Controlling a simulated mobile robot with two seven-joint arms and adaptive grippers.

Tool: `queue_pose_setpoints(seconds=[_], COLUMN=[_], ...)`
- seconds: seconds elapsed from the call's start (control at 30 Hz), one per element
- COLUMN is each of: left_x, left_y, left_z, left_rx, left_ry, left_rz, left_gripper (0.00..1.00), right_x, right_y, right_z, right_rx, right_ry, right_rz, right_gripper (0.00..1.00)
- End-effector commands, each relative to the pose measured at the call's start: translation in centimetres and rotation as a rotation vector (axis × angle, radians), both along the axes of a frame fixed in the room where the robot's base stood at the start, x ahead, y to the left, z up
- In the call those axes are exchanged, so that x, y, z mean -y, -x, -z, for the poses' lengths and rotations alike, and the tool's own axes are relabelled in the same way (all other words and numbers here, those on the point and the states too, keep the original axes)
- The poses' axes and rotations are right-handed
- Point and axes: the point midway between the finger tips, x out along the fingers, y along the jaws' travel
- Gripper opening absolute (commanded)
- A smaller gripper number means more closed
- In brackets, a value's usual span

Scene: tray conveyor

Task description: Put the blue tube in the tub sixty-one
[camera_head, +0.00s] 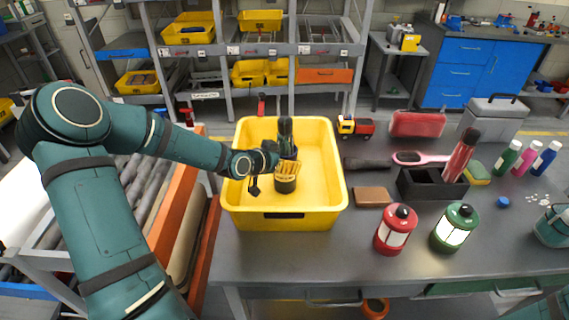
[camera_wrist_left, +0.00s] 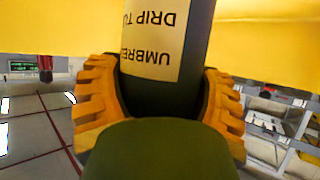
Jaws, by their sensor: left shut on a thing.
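My left gripper (camera_head: 287,172) is shut on a dark tube (camera_head: 285,128), which stands about upright. In the left wrist view the tube (camera_wrist_left: 194,60) looks dark slate, not clearly blue, and has a cream label reading "UMBRE… DRIP TU" upside down. The yellow fingers of the left gripper (camera_wrist_left: 160,100) press on both sides of it. The tube's lower end is inside the yellow tub (camera_head: 332,208), near its middle. I cannot tell whether it touches the tub floor. No number is readable on the tub. My right gripper is out of view.
Right of the tub stand a brown block (camera_head: 372,197), a red lantern (camera_head: 396,230), a green lantern (camera_head: 455,228), and a black box (camera_head: 420,187) holding a red item. A toy truck (camera_head: 355,126) is behind. The roller conveyor (camera_head: 90,215) lies to the left.

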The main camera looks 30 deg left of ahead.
Motion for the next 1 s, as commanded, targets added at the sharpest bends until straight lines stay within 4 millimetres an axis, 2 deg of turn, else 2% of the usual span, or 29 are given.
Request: queue_pose_setpoints(seconds=[0.37, 0.4, 0.47, 0.5, 0.83, 1.0], left_x=[0.0, 0.0, 0.0, 0.0, 0.0, -0.6], left_y=[0.0, 0.0, 0.0, 0.0, 0.0, 1.7], left_z=[0.6, 0.7, 0.6, 0.6, 0.2, -0.7], left_rx=[0.002, -0.001, 0.000, 0.000, 0.000, -0.001], left_ry=[-0.001, -0.002, 0.000, 0.000, -0.001, -0.003], left_rz=[0.000, 0.000, -0.001, -0.001, 0.000, -0.003], left_gripper=[0.30, 0.76, 0.97, 1.00, 1.00, 1.00], right_x=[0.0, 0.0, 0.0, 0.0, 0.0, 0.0], right_y=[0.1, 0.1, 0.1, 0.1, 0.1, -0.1], right_z=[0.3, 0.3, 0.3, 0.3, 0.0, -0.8], right_rx=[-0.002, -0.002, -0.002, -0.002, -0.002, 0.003], right_ry=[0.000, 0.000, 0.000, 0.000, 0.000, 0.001], right_rz=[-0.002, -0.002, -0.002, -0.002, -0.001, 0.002], right_gripper=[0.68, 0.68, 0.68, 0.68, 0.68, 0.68])
